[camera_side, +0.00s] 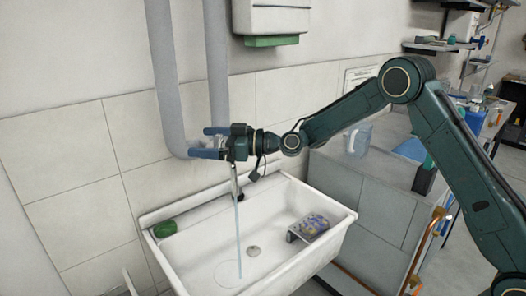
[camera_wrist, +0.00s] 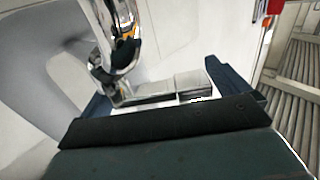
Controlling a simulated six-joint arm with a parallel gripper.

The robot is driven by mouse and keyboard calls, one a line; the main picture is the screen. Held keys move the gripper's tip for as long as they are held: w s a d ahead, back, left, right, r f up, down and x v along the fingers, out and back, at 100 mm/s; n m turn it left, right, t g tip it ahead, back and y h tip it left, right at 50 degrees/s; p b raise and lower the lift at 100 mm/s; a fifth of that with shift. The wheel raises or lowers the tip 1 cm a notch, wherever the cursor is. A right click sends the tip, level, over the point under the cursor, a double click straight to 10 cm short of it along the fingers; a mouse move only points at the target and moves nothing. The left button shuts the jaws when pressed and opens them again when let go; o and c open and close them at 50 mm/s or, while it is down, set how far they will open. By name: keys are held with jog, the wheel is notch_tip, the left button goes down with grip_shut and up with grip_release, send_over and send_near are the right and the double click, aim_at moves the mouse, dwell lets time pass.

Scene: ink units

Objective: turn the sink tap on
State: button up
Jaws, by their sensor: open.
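The chrome tap (camera_side: 235,183) stands over the back of the white sink (camera_side: 196,243). A thin pale blue stream of water (camera_side: 239,240) falls from it into the basin, with a ring where it lands. My gripper (camera_side: 200,143) is open just above the tap, its blue fingers pointing left. In the wrist view, the tap's shiny curved body (camera_wrist: 117,35) rises at upper left, and its flat chrome lever (camera_wrist: 170,87) lies between my open fingers (camera_wrist: 155,88). Whether a finger touches the lever cannot be told. The gripper hides the tap's top in the side view.
A green object (camera_side: 165,229) sits on the sink's left rim. A patterned item (camera_side: 312,227) lies in the basin at right. Thick grey pipes (camera_side: 168,80) run down the wall close to my fingers. A clear jug (camera_side: 357,138) stands on the grey counter (camera_side: 385,165).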

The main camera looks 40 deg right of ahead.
jog(key=shift+s+d, duration=0.1)
jog(key=v, duration=1.3)
jog(key=shift+s+d, duration=0.2)
jog(key=shift+a+r, duration=0.1)
jog(key=shift+r, duration=0.05)
jog(key=s+a+r+g+h, duration=0.1)
jog(key=s+a+g+h, duration=0.15)
jog(key=s, duration=0.35)
jog(key=s+a+r+g+h, duration=0.1)
jog(key=s+g+h, duration=0.15)
jog(key=s, duration=0.35)
jog(key=s+d+m+g+h, duration=0.1)
jog(key=s+d+m+h, duration=0.3)
jog(key=s, duration=0.7)
jog(key=s+d+m+g+h, duration=0.1)
jog(key=s+d+m+h, duration=0.2)
jog(key=s, duration=0.9)
jog(key=d+m, duration=0.2)
jog(key=d, duration=0.1)
jog(key=shift+s+d+h, duration=0.2)
jog(key=shift+h, duration=0.2)
